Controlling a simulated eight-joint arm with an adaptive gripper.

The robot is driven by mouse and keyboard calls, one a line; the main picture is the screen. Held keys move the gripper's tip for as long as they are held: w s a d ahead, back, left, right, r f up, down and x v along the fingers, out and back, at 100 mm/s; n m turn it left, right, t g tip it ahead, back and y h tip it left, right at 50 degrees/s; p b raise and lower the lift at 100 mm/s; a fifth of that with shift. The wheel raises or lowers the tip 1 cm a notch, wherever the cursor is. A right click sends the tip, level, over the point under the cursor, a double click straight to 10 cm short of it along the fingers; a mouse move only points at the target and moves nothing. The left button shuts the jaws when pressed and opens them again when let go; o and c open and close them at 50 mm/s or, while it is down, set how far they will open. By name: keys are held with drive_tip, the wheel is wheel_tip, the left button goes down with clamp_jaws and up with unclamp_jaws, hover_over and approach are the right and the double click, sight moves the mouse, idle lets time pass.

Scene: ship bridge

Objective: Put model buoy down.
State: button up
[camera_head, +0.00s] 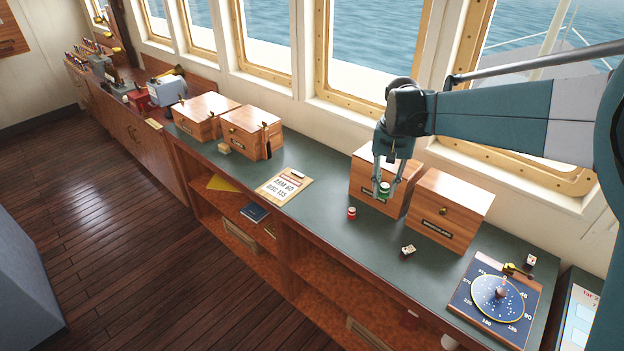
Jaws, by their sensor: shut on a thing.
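The model buoy appears to be the small green item (384,189) between my gripper's fingers. My gripper (385,192) points down and is shut on it, in front of a wooden box (368,172). I cannot tell whether the green buoy touches the counter or hangs above it. A small red item (351,213), perhaps another buoy, stands on the green counter top (330,227) to the left of my gripper.
A second labelled box (450,210) stands right of the gripper. A small white block (408,250) lies in front. A blue round chart board (497,300) is at the right. A clipboard (284,185) lies left. Bare counter lies between clipboard and red item.

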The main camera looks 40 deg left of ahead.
hover_over(373, 244)
wheel_tip(373, 244, down, 14)
drive_tip(key=shift+r, duration=0.15)
drive_tip(key=shift+s, duration=0.1)
drive_tip(key=shift+f, duration=3.15)
drive_tip(key=shift+f, duration=1.85)
drive_tip(key=shift+f, duration=0.1)
drive_tip(key=o, duration=0.7)
